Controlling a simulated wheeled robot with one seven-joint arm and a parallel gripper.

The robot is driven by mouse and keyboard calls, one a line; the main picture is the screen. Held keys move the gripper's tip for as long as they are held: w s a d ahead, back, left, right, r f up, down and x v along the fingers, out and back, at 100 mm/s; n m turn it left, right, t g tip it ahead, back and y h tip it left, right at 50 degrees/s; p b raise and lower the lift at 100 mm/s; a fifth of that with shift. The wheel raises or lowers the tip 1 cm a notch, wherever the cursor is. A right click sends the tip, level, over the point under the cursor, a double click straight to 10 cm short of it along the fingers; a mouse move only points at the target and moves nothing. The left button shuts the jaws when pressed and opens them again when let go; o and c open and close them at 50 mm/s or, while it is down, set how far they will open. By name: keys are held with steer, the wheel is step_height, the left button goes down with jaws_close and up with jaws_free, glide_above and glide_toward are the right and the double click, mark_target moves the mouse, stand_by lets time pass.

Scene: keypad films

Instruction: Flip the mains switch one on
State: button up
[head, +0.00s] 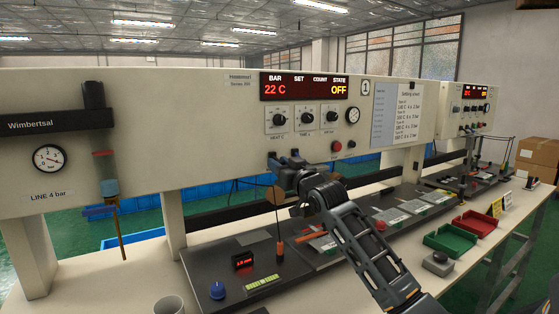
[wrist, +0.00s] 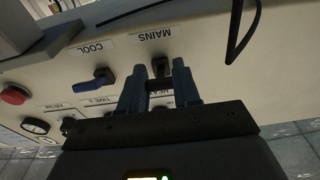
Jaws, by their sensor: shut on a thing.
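The mains switch (wrist: 159,68) is a dark lever under the MAINS label, which shows upside down in the wrist view. My gripper (wrist: 160,86) has one finger on each side of the lever and is shut on it. In the head view my gripper (head: 283,178) is at the lower edge of the machine panel (head: 215,145) marked 1, and the lever is hard to make out there. The panel's display (head: 303,87) reads 22 C and STATE OFF. The lever's exact angle is partly hidden by the fingers.
A blue COOL lever (wrist: 97,80) is close beside the mains switch, with a red button (wrist: 14,95) farther left in the wrist view. A dark cable (wrist: 243,35) hangs nearby. Below, the bench holds a dark plate (head: 215,268) and a blue knob (head: 217,290).

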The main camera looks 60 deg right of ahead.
mark_target(275, 157)
step_height(275, 157, up, 2)
steer(key=g+y+p, duration=0.1)
steer(key=g+p, duration=0.2)
steer(key=p, duration=0.1)
steer(key=shift+a+r+y, duration=0.1)
steer(key=shift+a+y, duration=0.05)
steer(key=shift+y, duration=0.25)
steer(key=shift+w+r+g+y+p, duration=0.1)
steer(key=shift+r+g+y+p, duration=0.2)
steer(key=shift+g+y, duration=0.65)
steer(key=shift+w+r+g+y+p, duration=0.15)
steer(key=shift+r+g+y, duration=0.25)
steer(key=shift+g, duration=0.95)
steer(key=shift+s, duration=0.1)
steer(key=o, duration=1.1)
steer(key=shift+d, duration=0.2)
steer(key=shift+c, duration=0.2)
steer(key=b+v, duration=0.1)
steer(key=v, duration=0.6)
steer(key=shift+s+r, duration=0.2)
steer(key=shift+r, duration=0.05)
steer(key=shift+a, duration=0.2)
